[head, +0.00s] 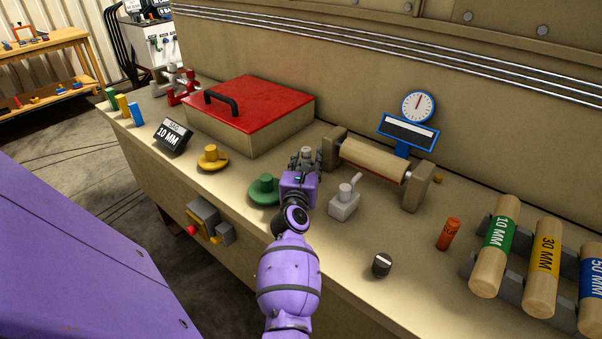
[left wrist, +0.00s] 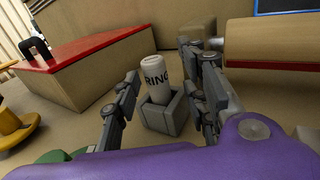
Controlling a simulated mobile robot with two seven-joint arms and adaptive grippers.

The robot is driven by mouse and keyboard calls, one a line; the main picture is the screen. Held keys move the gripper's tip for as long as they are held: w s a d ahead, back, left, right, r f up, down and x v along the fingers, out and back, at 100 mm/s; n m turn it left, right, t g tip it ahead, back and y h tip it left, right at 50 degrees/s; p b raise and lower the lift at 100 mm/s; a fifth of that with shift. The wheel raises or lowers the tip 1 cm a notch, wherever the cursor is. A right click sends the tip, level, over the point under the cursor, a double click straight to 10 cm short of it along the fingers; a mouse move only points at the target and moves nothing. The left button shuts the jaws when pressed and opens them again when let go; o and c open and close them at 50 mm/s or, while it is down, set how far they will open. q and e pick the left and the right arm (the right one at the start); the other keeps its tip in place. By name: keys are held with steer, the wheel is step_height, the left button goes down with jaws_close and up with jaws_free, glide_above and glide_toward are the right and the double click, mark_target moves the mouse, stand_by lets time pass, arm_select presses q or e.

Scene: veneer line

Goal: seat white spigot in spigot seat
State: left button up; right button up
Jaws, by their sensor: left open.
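The white spigot (left wrist: 155,80) is a pale cylinder with dark letters reading "RING". It stands in an open-topped grey square block (left wrist: 166,117), which looks like the spigot seat. Its lower end is hidden by the block's walls, so I cannot tell how deep it sits. It leans slightly left in the left wrist view. In the head view the gripper mostly hides the spigot and block. My right gripper is not in view.
A red-lidded box (head: 270,88) stands left of the gripper and a wooden roller (head: 374,159) to its right. A green knob (head: 264,190) and a grey block with a lever (head: 344,203) are close by. Labelled rollers (head: 497,240) lie at far right.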

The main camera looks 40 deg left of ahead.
arm_select(q)
steer(key=v, duration=0.7)
steer(key=shift+s+a+r, duration=0.15)
steer(key=shift+s, duration=0.05)
steer(key=shift+s+d+r, duration=0.1)
steer(key=shift+s+d, duration=0.15)
steer(key=shift+s, duration=0.4)
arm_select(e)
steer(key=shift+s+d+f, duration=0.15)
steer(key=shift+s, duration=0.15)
